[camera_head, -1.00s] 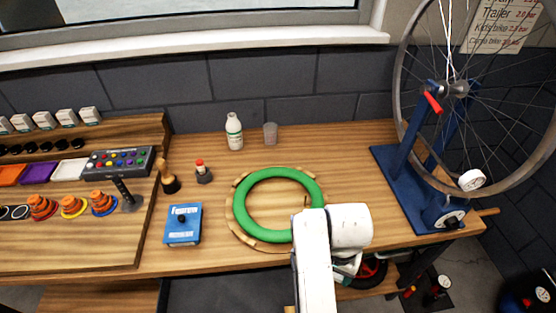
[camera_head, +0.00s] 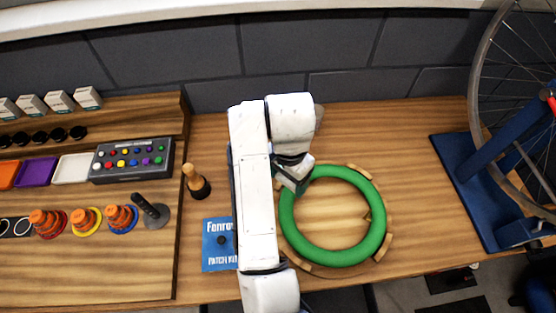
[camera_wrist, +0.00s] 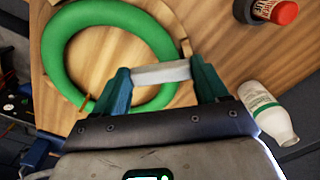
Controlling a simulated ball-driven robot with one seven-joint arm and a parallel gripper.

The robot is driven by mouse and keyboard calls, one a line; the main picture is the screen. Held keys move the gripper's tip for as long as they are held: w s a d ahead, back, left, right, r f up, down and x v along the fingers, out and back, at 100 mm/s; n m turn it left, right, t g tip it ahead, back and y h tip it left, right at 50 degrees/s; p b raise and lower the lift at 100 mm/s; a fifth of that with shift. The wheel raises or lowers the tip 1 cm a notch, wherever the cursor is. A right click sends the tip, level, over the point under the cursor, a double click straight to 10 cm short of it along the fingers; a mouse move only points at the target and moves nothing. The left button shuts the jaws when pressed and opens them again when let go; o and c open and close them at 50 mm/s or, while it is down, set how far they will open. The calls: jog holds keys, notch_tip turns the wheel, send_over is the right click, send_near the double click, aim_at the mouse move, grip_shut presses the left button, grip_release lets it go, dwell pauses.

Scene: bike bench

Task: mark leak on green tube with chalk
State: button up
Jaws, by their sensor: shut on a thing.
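The green tube (camera_head: 335,256) lies as a ring on the bench, within a wooden ring holder; it also shows in the wrist view (camera_wrist: 53,55). A small brownish piece, perhaps the valve, shows on its inner side. My gripper (camera_head: 295,182) is above the tube's upper left part in the head view. In the wrist view my gripper (camera_wrist: 162,80) is shut on a short pale bar, the chalk (camera_wrist: 160,72), held crosswise between the teal fingers. I cannot tell whether the chalk touches the tube. I see no leak or chalk mark on the visible tube.
A blue patch kit box (camera_head: 217,245) lies left of my arm, near a wooden-handled tool (camera_head: 195,182). The blue wheel stand (camera_head: 480,190) is at right. Bench right of the tube is clear.

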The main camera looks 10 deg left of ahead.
aim_at(287, 195)
jog(key=shift+w+f+b, duration=0.1)
jog(key=shift+f+b, duration=0.95)
notch_tip(287, 195, down, 5)
jog(key=b, duration=0.5)
jog(key=shift+f, duration=0.25)
jog(key=shift+s+r, duration=0.1)
jog(key=shift+s, duration=0.2)
jog(key=shift+s+p, duration=0.35)
jog(key=shift+p, duration=0.25)
jog(key=shift+w, duration=0.2)
jog(key=shift+w+d, duration=0.1)
jog(key=shift+w, duration=0.9)
jog(key=shift+s, duration=0.2)
